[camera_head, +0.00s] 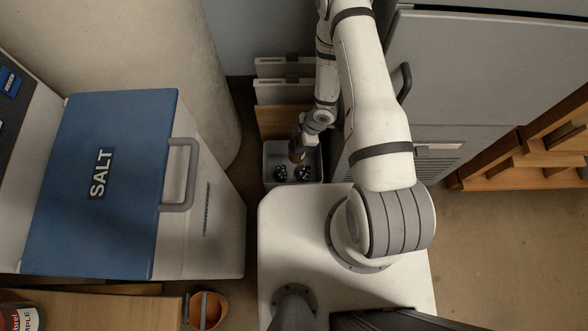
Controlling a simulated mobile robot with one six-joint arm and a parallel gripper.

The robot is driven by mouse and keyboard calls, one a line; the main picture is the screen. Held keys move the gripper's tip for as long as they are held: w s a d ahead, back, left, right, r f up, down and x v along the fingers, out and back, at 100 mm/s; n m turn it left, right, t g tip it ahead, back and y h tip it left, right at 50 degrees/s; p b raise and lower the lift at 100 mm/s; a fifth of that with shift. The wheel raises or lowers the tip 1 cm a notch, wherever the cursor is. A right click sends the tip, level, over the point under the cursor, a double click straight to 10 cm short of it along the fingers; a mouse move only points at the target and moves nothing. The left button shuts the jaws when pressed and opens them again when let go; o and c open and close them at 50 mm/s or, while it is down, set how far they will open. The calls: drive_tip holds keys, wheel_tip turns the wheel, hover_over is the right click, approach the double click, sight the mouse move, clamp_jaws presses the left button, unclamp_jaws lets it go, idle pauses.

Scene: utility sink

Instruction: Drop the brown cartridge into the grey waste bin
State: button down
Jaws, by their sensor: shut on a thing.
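The brown cartridge (296,152) is held in my gripper (300,139), which is shut on it. It hangs over the grey waste bin (269,160), near the bin's back part as seen in the head view. The cartridge's lower end overlaps the bin's opening in the picture; I cannot tell its exact height. The bin stands on the floor just beyond my white base and holds dark, shiny round items (303,173) at its bottom. The gripper fingers are small and partly hidden by the wrist.
A salt box with a blue lid (130,180) stands at the left. A grey cabinet (480,80) with a dark handle is close on the right of my arm. Upright panels (284,92) stand behind the bin. An orange bucket (208,310) is at the lower left.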

wheel_tip(320, 180, down, 4)
drive_tip(key=shift+r+b, duration=0.2)
drive_tip(key=shift+b, duration=0.8)
drive_tip(key=c, duration=0.8)
unclamp_jaws()
drive_tip(key=shift+o, duration=0.2)
drive_tip(key=shift+r, duration=0.2)
wheel_tip(320, 180, up, 9)
drive_tip(key=p, duration=0.2)
drive_tip(key=shift+r+p, duration=0.1)
drive_tip(key=shift+p, duration=0.25)
drive_tip(key=shift+r, duration=0.3)
